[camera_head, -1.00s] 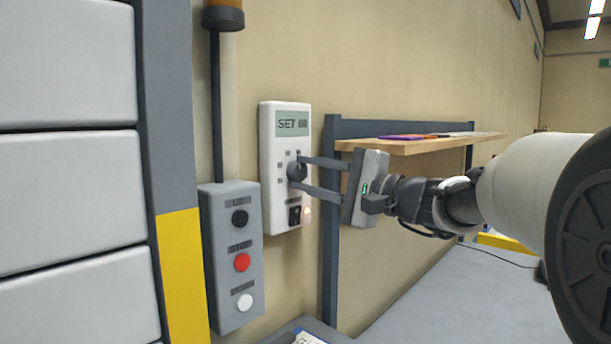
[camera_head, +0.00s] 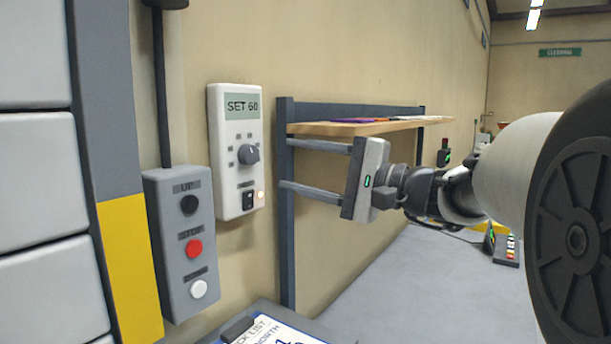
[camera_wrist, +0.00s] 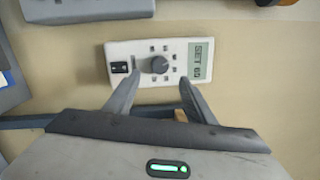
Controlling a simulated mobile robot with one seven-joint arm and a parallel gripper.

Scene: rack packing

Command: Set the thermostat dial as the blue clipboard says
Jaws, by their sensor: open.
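The white thermostat (camera_head: 236,190) is on the wall, its display (camera_head: 242,106) reading SET 60. Its round grey dial (camera_head: 249,154) has small marks around it, and a dark switch with a small glowing light sits below. My gripper (camera_head: 287,167) is open and empty, to the right of the thermostat and apart from the dial. In the wrist view the dial (camera_wrist: 159,65) lies beyond and between my open fingers (camera_wrist: 157,94). A clipboard (camera_head: 275,331) with a white sheet shows partly at the bottom edge. Its blue edging is visible, but most of its text is cut off.
A grey button box (camera_head: 182,280) with black, red and white buttons hangs left of the thermostat. A wooden shelf (camera_head: 340,129) on a dark frame stands behind my gripper, with flat coloured items on it.

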